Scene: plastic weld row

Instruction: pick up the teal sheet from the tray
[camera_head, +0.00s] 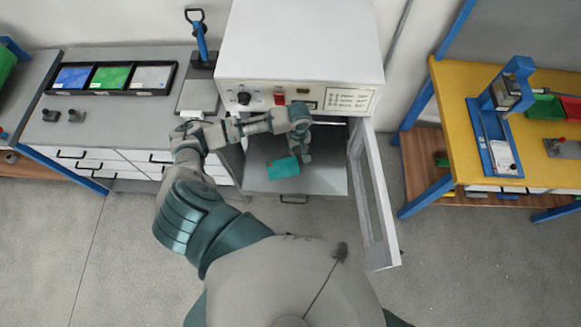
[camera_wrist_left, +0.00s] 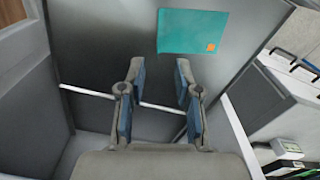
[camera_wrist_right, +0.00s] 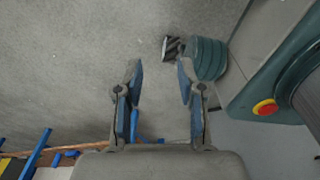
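The teal sheet (camera_head: 283,168) lies flat on the grey tray (camera_head: 325,181) in the open front of the white cabinet. It also shows in the left wrist view (camera_wrist_left: 190,30), with a small orange square on one corner. My left gripper (camera_head: 305,157) is above the tray, just right of the sheet in the head view. In the left wrist view my left gripper (camera_wrist_left: 158,75) is open and empty, with the sheet beyond its fingertips. My right gripper (camera_wrist_right: 159,70) is open and empty over the floor, and is out of the head view.
The white cabinet (camera_head: 300,45) stands above the tray, its door (camera_head: 372,200) swung open on the right. A bench at left holds a black rack (camera_head: 112,92) of blue, green and grey sheets, and a blue-handled press (camera_head: 201,45). A yellow table (camera_head: 445,100) stands at right.

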